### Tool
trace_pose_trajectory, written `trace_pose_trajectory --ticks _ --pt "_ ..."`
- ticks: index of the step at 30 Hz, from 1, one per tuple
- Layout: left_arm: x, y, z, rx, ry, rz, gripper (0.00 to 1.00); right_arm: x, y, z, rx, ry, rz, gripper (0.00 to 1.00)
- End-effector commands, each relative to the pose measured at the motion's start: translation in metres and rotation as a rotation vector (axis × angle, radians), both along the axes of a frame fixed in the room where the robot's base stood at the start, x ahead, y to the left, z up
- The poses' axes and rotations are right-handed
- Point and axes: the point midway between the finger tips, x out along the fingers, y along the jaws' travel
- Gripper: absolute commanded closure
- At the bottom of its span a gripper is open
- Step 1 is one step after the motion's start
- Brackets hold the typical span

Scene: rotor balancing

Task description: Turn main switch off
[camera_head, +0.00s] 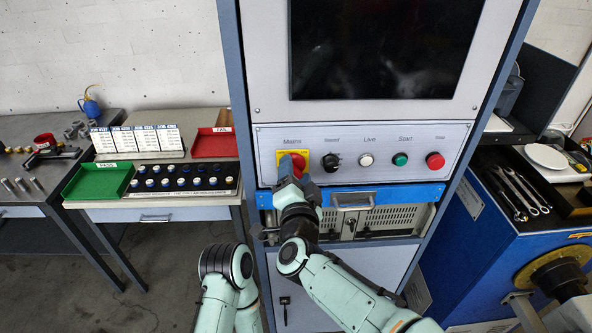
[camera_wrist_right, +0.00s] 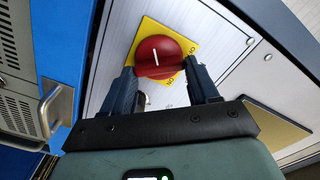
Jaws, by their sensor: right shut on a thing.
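The main switch is a red rotary knob (camera_head: 298,160) on a yellow plate (camera_head: 282,156) under the label "Mains" on the cabinet's control panel. In the right wrist view the red knob (camera_wrist_right: 166,57) shows a white line on its face, and the yellow plate (camera_wrist_right: 150,27) is partly hidden behind it. My right gripper (camera_head: 291,172) is at the knob and shut on it, with one finger on each side in the wrist view (camera_wrist_right: 163,80). My left arm shows low in the head view, but its gripper cannot be made out.
To the knob's right on the panel are a black selector (camera_head: 331,162), a white button (camera_head: 366,160), a green button (camera_head: 400,159) and a red button (camera_head: 435,160). A blue rail (camera_head: 390,195) and a handle (camera_head: 353,201) lie just below.

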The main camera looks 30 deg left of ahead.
Motion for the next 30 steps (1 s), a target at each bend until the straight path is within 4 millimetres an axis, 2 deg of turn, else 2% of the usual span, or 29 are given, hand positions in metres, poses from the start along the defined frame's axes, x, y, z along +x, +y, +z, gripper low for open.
trace_pose_trajectory --ticks 9,25,26,27,28,30 --pt "0.0042 0.0 0.0075 0.0 -0.004 0.0 1.0 -0.0007 0.0011 0.0007 -0.101 -0.061 0.002 0.71" --pt "0.0046 0.0 0.0082 0.0 -0.006 0.0 1.0 -0.0007 0.0009 -0.0001 -0.122 -0.074 0.001 0.71" --pt "0.0046 0.0 0.0082 -0.001 -0.005 0.0 1.0 -0.0007 0.0009 -0.0002 -0.122 -0.074 0.001 0.37" --pt "0.0046 0.0 0.0082 -0.001 -0.005 0.0 1.0 -0.0007 0.0009 -0.0003 -0.123 -0.074 0.002 0.24" --pt "0.0046 0.0 0.0082 -0.001 -0.005 0.0 1.0 -0.0007 0.0009 -0.0002 -0.122 -0.073 0.002 0.15" --pt "0.0046 0.0 0.0082 -0.001 -0.005 0.0 1.0 -0.0006 0.0008 -0.0002 -0.121 -0.074 0.001 0.15"
